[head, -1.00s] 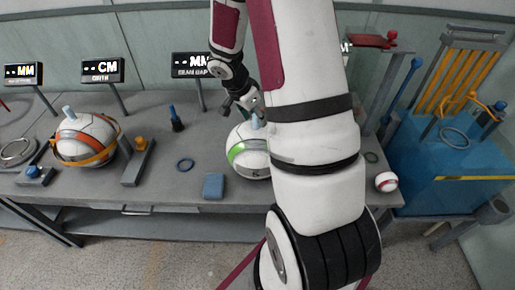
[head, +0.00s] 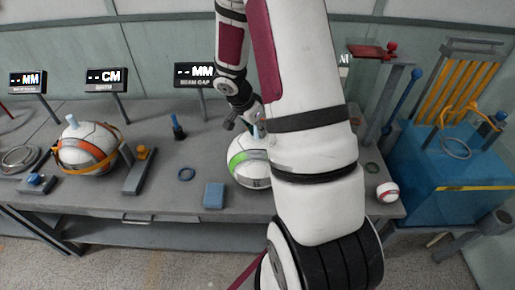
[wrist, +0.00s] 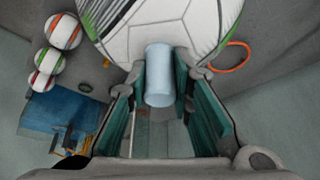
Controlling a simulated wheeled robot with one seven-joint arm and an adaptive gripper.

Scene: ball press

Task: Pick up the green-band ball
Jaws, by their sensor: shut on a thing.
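The green-band ball (head: 243,172) is a large white ball with a green stripe, on the grey bench behind my arm, which hides its right side. It also fills the top of the wrist view (wrist: 165,28). A pale blue peg (wrist: 159,75) stands out from the ball. My gripper (wrist: 159,88) is shut on this peg, one finger on each side. In the head view my gripper (head: 256,128) is at the top of the ball, partly hidden by my arm. The ball appears to rest on the bench.
An orange-band ball (head: 88,150) sits at the left of the bench (head: 150,200). A small red-striped ball (head: 387,191) is near the right edge. A blue machine (head: 440,175) stands right.

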